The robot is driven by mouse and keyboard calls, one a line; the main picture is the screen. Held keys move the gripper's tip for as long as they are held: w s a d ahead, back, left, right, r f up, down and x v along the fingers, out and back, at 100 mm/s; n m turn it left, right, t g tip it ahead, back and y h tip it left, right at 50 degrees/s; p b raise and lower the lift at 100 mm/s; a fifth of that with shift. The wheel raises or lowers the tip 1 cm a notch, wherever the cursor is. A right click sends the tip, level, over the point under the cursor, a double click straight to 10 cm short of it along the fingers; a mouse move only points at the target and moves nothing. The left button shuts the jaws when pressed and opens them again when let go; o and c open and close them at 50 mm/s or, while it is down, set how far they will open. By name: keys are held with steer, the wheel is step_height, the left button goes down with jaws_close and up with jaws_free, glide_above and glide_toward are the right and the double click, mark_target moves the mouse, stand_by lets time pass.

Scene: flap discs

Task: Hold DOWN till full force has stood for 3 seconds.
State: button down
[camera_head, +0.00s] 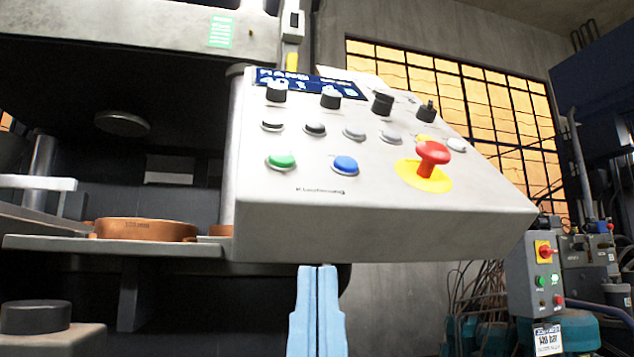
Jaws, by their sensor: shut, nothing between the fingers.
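A grey control panel (380,222) fills the middle of the view. Its sloping face carries several black knobs, a row of small black and grey buttons, a green button (281,160), a blue button (345,164) and a red mushroom button (432,152) on a yellow disc. I cannot read which one is DOWN. A blue display (318,84) at the top shows white figures, too small to read surely. My gripper (318,268) is shut and empty, its light blue fingers pointing up, with the tips at the panel's lower front edge in the picture. I see it on no button.
A press opening lies left, with a round metal plate (123,123) above and an orange-brown ring mould (146,229) on a grey shelf (110,243). A lit window is behind.

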steer(key=w+r+m+g+p, duration=0.2)
steer(key=r+p, duration=0.7)
steer(key=p, duration=1.6)
steer(key=w+d+r+m+g+p, duration=0.1)
steer(key=w+r+m+g+p, duration=0.2)
steer(key=p, duration=2.3)
steer(key=w+d+r+m+g+p, duration=0.1)
steer(key=w+r+m+g+p, duration=0.1)
steer(key=r+m+p, duration=0.6)
step_height(320, 180, up, 8)
steer(key=g+p, duration=0.1)
steer(key=p, duration=1.6)
steer(key=shift+w+f+g+h+p, duration=0.25)
steer(key=shift+w+g+h+p, duration=0.05)
steer(key=shift+g+p, duration=0.1)
